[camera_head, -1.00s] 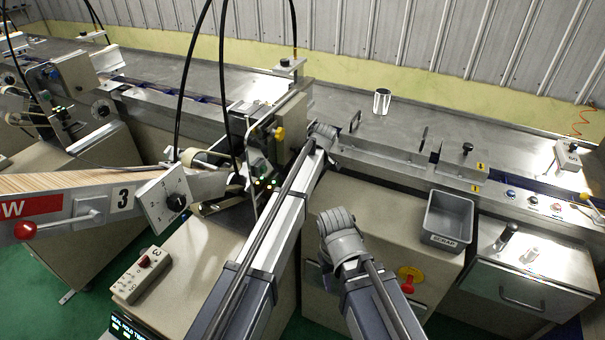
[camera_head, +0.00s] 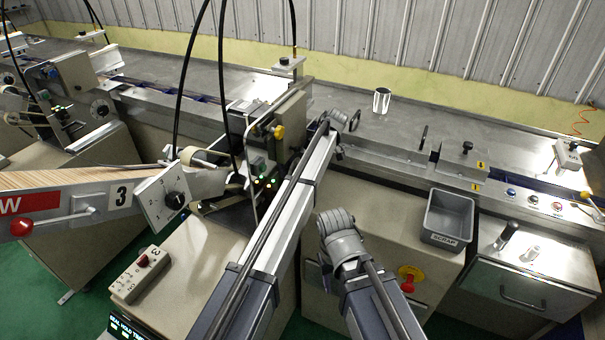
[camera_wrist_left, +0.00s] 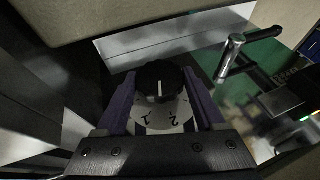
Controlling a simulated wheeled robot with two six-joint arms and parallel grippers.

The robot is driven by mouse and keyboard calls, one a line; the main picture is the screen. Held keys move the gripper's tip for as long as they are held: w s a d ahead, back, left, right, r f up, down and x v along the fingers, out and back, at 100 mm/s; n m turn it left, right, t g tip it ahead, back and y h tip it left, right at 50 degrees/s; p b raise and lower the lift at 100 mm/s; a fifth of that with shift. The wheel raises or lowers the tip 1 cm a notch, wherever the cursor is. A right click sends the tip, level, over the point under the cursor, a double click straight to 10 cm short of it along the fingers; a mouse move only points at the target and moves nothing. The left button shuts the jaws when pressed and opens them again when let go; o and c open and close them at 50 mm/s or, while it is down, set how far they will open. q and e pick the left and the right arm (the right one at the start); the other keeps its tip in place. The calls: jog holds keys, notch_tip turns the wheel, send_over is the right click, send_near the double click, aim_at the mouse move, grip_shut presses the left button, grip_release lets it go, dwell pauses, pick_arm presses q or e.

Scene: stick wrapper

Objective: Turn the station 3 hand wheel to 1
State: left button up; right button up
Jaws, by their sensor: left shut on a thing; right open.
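In the left wrist view, a round black hand wheel (camera_wrist_left: 160,80) with a white mark sits over a pale dial (camera_wrist_left: 160,118) showing the figures 1 and 2 upside down.
A plate marked 3 (camera_head: 121,196) and a dial box with a black knob (camera_head: 163,197) stand at left, near a red-ended lever (camera_head: 22,226). A grey scrap bin (camera_head: 448,217) is at right. A metal cup (camera_head: 382,100) stands on the steel bench.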

pick_arm(q)
jog(key=shift+d+f+g+y+b, duration=0.15)
jog(key=shift+g+y+b, duration=0.2)
jog(key=shift+g, duration=0.25)
jog(key=o, duration=1.4)
jog(key=shift+c, duration=0.2)
jog(key=shift+w, duration=0.1)
